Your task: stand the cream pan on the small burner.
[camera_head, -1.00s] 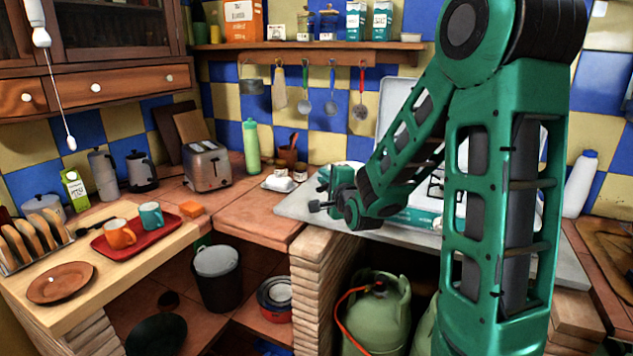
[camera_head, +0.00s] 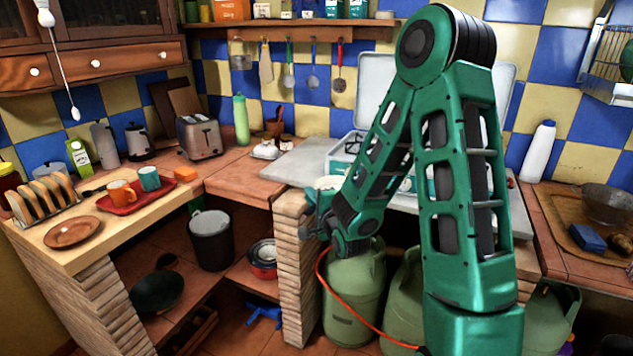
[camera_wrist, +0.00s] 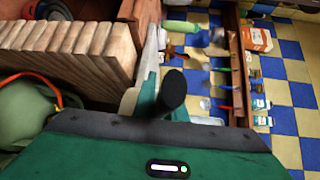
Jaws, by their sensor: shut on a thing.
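My gripper (camera_head: 320,210) is in front of the brick pier, below the countertop's front edge in the head view. It is shut on what looks like the dark handle (camera_wrist: 173,90) of the cream pan. Only a pale patch, probably the pan (camera_head: 328,183), shows just above the gripper; the rest is hidden by my gripper and arm. The stove (camera_head: 347,146) with a raised pale lid (camera_head: 375,78) stands on the grey slab behind my arm. My arm covers most of its top, so I cannot make out the small burner.
The grey slab (camera_head: 300,163) has bare room left of the stove. A brick pier (camera_head: 296,275) and green gas bottles (camera_head: 352,300) with an orange hose are below. A white bottle (camera_head: 538,152) stands right. A toaster (camera_head: 200,137) and red tray (camera_head: 133,203) are left.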

